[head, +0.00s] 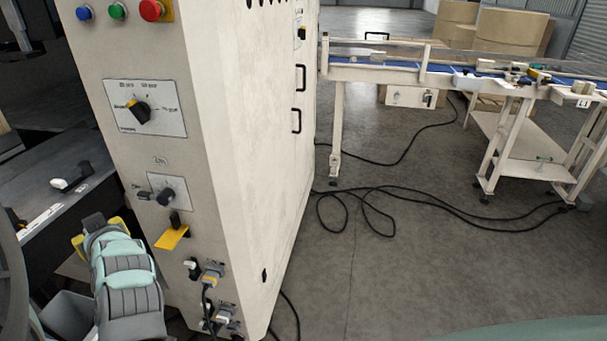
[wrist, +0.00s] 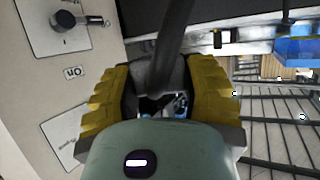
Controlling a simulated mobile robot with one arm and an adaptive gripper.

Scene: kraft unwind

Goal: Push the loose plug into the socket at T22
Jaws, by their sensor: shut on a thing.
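My gripper (wrist: 160,105) has its yellow fingers closed around a dark grey, plug-like thing (wrist: 172,72). A thick black cable-like piece runs up from it in the wrist view. The fingers hide much of its shape, so I cannot confirm that it is the loose plug. In the head view my gripper (head: 97,228) is at the lower left, beside the cabinet. Two grey connector fittings, an upper (head: 212,273) and a lower (head: 224,314), sit low on the cabinet's face, right of my gripper and apart from it. A black cable hangs by the upper one. I cannot read a T22 label.
The cabinet (head: 235,130) carries a rotary switch (head: 139,110), a smaller knob (head: 168,194) and a yellow tab (head: 172,237). A dark machine bed (head: 40,180) lies at left. Black cables (head: 385,190) loop over the floor near a conveyor (head: 450,75). The middle floor is otherwise open.

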